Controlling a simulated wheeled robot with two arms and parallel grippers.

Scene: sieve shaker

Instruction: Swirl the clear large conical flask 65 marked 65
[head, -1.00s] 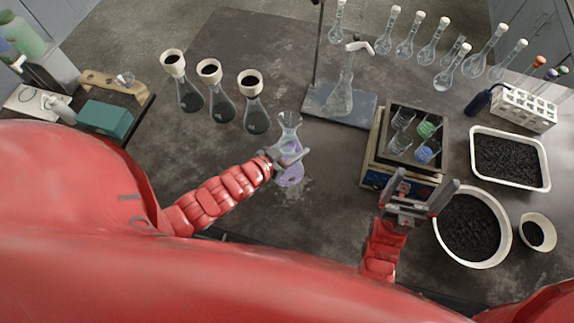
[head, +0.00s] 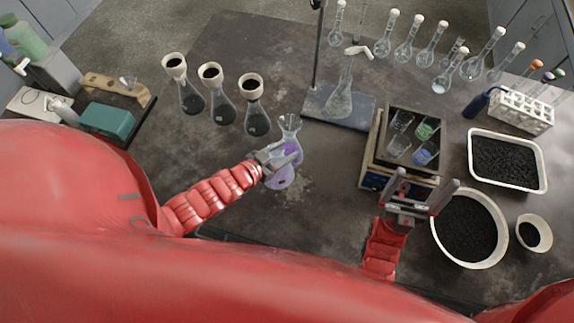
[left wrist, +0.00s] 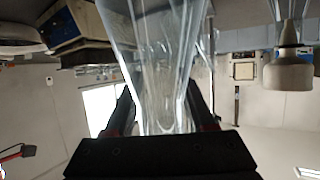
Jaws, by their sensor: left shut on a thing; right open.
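A clear conical flask (head: 291,128) with purple liquid low in it stands or hangs at the middle front of the bench in the head view. I cannot read a number on it. My left gripper (head: 278,161) is shut on this flask, and its glass (left wrist: 160,60) fills the space between the fingers in the left wrist view. Whether the flask's base touches the bench is unclear. My right gripper (head: 420,197) is open and empty, in front of the balance-like device at the right.
Flasks with dark-filled funnels (head: 221,102) stand left of my held flask. Behind it is a stand base (head: 335,110) with a flask. To the right are a device holding beakers (head: 401,183), a white tray (head: 507,186) and a bowl of black grains (head: 497,258).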

